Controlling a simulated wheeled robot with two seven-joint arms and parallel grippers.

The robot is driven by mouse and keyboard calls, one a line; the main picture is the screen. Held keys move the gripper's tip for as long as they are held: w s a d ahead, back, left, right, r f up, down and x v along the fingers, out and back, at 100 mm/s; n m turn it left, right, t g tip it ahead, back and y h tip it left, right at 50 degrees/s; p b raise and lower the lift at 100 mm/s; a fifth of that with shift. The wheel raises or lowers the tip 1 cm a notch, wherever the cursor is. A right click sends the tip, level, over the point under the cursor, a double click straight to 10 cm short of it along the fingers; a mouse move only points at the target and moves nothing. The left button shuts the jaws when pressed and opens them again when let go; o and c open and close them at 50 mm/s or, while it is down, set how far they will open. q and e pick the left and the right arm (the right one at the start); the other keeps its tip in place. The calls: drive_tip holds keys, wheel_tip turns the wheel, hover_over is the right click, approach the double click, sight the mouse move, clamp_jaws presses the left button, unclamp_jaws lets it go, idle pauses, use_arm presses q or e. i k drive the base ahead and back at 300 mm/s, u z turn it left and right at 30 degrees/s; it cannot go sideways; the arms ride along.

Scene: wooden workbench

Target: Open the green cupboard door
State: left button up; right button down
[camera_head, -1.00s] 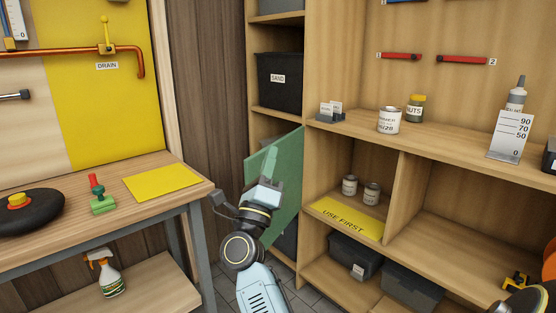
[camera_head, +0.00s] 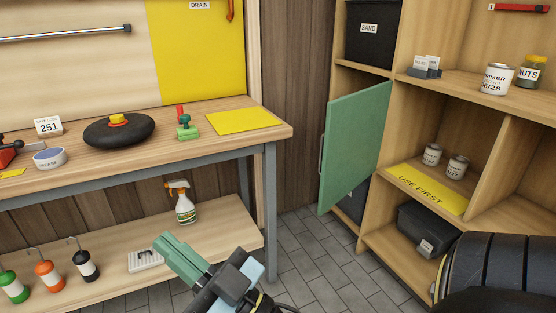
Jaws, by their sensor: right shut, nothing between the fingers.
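The green cupboard door (camera_head: 352,145) stands ajar, swung out from the shelf unit. Its right edge is at the unit's upright, and its free left edge carries a thin handle (camera_head: 321,155). Part of a dark bin (camera_head: 353,201) shows past the door's lower edge. My right gripper (camera_head: 176,256) is at the bottom of the view, left of the door and apart from it. Its green fingers are together with nothing between them, pointing up and left. My left gripper is not in view.
The workbench (camera_head: 268,131) with its lower shelf stands at the left; a spray bottle (camera_head: 185,207) is on that shelf. The tiled floor (camera_head: 300,255) between bench and cupboard is clear. My black arm link covers the lower right corner.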

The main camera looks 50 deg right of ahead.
sight(352, 139)
drive_tip(key=u, duration=0.7)
drive_tip(key=k, duration=0.6)
drive_tip(key=z, duration=1.45)
